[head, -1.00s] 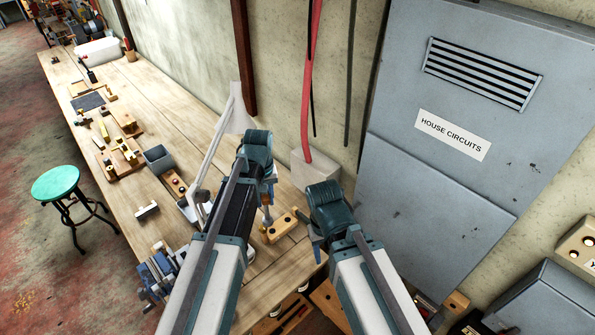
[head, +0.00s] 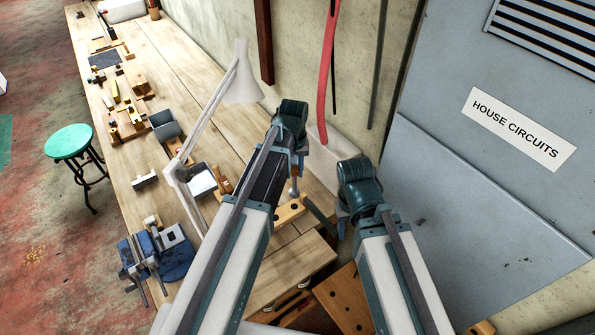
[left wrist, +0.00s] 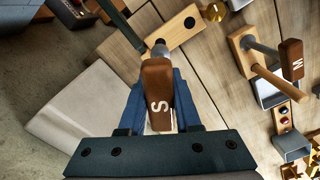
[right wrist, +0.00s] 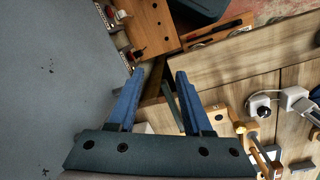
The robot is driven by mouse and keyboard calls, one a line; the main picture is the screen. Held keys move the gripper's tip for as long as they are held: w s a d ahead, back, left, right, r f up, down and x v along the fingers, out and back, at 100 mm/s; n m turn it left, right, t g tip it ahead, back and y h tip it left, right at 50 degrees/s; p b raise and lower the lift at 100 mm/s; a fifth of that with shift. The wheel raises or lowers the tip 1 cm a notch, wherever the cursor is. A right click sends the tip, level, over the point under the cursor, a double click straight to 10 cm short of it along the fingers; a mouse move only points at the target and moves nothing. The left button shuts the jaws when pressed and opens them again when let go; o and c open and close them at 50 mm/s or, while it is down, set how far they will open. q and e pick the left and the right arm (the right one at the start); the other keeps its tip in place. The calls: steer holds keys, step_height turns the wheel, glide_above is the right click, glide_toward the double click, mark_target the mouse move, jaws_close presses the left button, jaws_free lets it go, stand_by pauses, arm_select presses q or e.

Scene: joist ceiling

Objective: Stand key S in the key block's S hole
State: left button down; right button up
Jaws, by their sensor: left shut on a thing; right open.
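Key S (left wrist: 157,95) has a brown wooden handle marked with a white S and a grey metal shank. My left gripper (left wrist: 155,100) is shut on its handle. In the head view my left gripper (head: 296,172) is over the bench, with the shank pointing down by a light wooden block. This block, which looks like the key block (left wrist: 176,34), has dark holes; it also shows in the head view (head: 289,211). I cannot tell whether the shank tip touches it. My right gripper (right wrist: 155,103) is open and empty near the bench end, also in the head view (head: 343,218).
A key marked M (left wrist: 291,60) is at a wooden stand (left wrist: 247,55). A white lamp (head: 240,85), a blue vice (head: 155,255) and a grey bin (head: 164,125) are on the bench. A grey cabinet (head: 480,190) stands close on the right.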

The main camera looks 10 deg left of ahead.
mark_target(294, 188)
arm_select(q)
steer(key=shift+s+r, duration=0.1)
steer(key=shift+s, duration=0.05)
step_height(294, 188, down, 6)
steer(key=b, duration=0.5)
steer(key=shift+r, duration=0.15)
steer(key=shift+f+b, duration=1.05)
steer(key=shift+b, duration=0.25)
stand_by(0.7)
steer(key=shift+f+b, duration=0.3)
steer(key=shift+f, duration=0.25)
steer(key=c, duration=0.5)
jaws_free()
